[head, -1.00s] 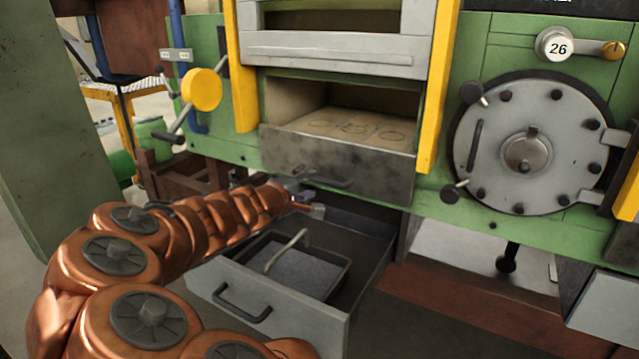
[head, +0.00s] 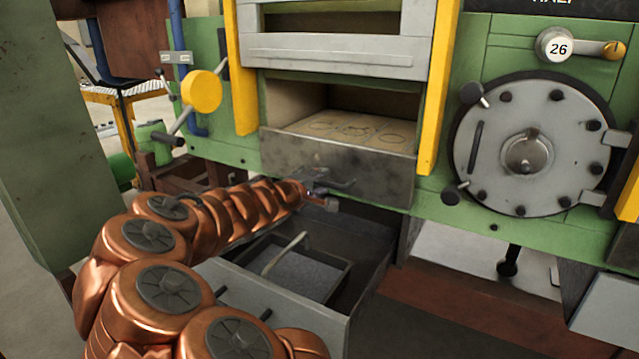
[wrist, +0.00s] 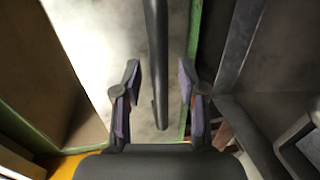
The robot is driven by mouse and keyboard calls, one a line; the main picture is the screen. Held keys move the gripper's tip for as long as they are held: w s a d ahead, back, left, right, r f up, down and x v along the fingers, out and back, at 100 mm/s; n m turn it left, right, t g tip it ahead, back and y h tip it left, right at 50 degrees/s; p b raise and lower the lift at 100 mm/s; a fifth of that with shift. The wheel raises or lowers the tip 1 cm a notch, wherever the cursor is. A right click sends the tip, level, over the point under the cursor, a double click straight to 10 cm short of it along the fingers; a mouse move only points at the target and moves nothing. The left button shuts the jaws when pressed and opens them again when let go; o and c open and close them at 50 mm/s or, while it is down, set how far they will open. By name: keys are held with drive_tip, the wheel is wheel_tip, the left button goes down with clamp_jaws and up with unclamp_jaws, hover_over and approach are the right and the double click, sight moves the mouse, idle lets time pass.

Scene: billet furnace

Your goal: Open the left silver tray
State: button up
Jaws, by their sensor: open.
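A dull silver tray front (head: 290,152) sits under the furnace opening, with a dark bar handle (head: 343,183) on it. Below it, a grey drawer (head: 335,325) stands pulled out, and my arm covers part of its front. I cannot tell for sure which one is the left silver tray. My gripper (head: 325,196) is just in front of the upper front, close to its handle. In the wrist view my gripper (wrist: 158,100) is open, with a dark bar (wrist: 157,60), probably that handle, between its purple-padded fingers, touching neither.
Inside the grey drawer lies a shallow pan (head: 300,275) with a pale handle. A yellow-knobbed lever (head: 201,91) is at the left, and a round bolted door (head: 528,150) at the right. A green post (head: 50,130) stands near my arm.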

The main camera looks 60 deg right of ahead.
drive_tip(key=shift+c, duration=0.2)
clamp_jaws()
idle(0.4)
